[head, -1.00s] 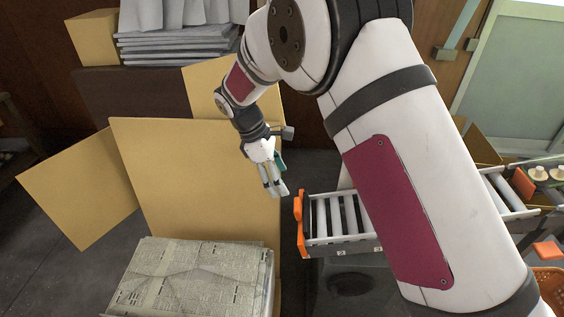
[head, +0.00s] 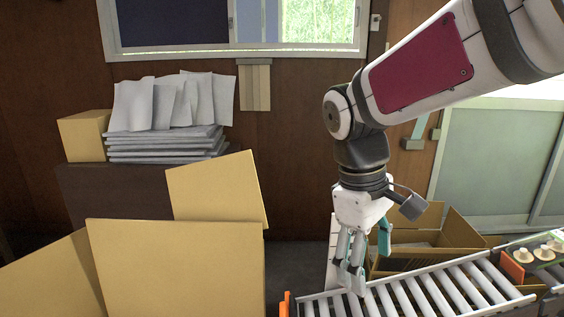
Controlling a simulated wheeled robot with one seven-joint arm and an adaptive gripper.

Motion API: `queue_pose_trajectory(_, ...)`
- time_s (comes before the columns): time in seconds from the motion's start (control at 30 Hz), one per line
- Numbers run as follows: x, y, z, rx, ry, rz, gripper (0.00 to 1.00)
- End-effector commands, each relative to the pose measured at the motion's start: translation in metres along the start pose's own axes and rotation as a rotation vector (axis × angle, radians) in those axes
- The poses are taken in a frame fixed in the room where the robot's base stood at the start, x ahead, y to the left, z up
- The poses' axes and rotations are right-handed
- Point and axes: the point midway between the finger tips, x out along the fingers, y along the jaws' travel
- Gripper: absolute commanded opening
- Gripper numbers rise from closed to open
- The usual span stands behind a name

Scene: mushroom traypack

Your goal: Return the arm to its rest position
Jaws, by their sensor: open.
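My gripper (head: 356,275) hangs down from my arm in the head view, right of the middle. Its fingers point downward, just in front of or above the near-left part of the roller conveyor (head: 440,292). It is open, and I see nothing between the fingers. My arm reaches in from the upper right, with its wrist bent downward.
A large open cardboard box (head: 175,270) stands at the lower left. Another open box (head: 455,229) sits behind the conveyor. A tray of mushrooms (head: 547,251) is at the right edge. Stacked grey sheets (head: 165,143) lie at the back left, beside a small box (head: 84,136).

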Motion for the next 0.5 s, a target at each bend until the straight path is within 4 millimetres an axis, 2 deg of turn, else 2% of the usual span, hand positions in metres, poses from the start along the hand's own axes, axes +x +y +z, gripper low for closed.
queue_pose_trajectory(0.03, -0.005, -0.003, 0.021, 0.056, 0.016, -0.007, 0.70)
queue_pose_trajectory(0.2, -0.010, -0.021, 0.081, 0.241, 0.054, -0.036, 0.70)
queue_pose_trajectory(0.4, -0.004, -0.051, 0.141, 0.453, 0.097, -0.070, 0.70)
queue_pose_trajectory(0.5, 0.003, -0.066, 0.163, 0.540, 0.114, -0.086, 0.70)
